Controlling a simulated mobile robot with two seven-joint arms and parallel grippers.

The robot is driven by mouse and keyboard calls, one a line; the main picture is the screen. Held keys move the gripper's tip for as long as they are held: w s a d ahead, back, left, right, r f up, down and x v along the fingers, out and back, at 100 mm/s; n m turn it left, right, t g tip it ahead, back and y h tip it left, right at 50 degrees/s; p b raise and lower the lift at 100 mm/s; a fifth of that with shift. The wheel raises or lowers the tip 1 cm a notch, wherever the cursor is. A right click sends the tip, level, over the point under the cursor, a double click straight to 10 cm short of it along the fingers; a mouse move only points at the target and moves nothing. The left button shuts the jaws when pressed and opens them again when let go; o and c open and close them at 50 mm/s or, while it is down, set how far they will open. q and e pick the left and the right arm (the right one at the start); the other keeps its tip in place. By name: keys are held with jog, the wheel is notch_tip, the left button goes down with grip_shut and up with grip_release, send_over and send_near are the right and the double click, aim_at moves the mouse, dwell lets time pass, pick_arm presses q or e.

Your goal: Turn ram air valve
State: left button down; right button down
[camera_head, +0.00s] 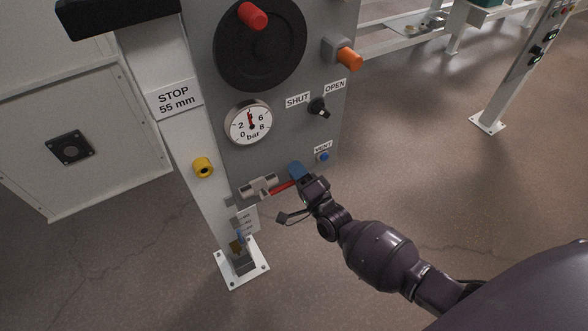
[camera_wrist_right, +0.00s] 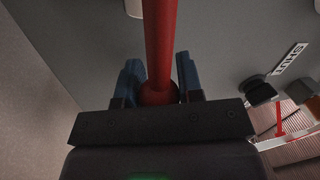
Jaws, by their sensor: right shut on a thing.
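A valve with a grey metal body (camera_head: 258,187) sits low on the grey panel, and its red lever (camera_head: 281,188) points right. My right gripper (camera_head: 297,174), with blue fingers, is shut on the end of the red lever. In the right wrist view the lever (camera_wrist_right: 160,45) runs down from the top edge to between the blue fingers (camera_wrist_right: 158,85). Its rounded red end lies between them. The head view hides the lever's end behind the gripper. My left gripper is not in view.
Above the lever are a pressure gauge (camera_head: 248,122), a black SHUT/OPEN knob (camera_head: 319,107), a blue VENT button (camera_head: 323,157), an orange knob (camera_head: 349,59) and a black handwheel (camera_head: 228,62). A yellow fitting (camera_head: 203,167) is on the white post.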

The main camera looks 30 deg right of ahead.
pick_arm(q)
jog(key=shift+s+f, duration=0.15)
pick_arm(e)
jog(key=shift+f+m, duration=0.3)
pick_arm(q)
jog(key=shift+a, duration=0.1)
pick_arm(e)
jog(key=c, duration=0.8)
grip_release()
pick_arm(q)
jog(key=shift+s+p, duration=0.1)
jog(key=shift+p, duration=0.45)
pick_arm(e)
jog(key=v, duration=1)
jog(key=shift+s, duration=0.4)
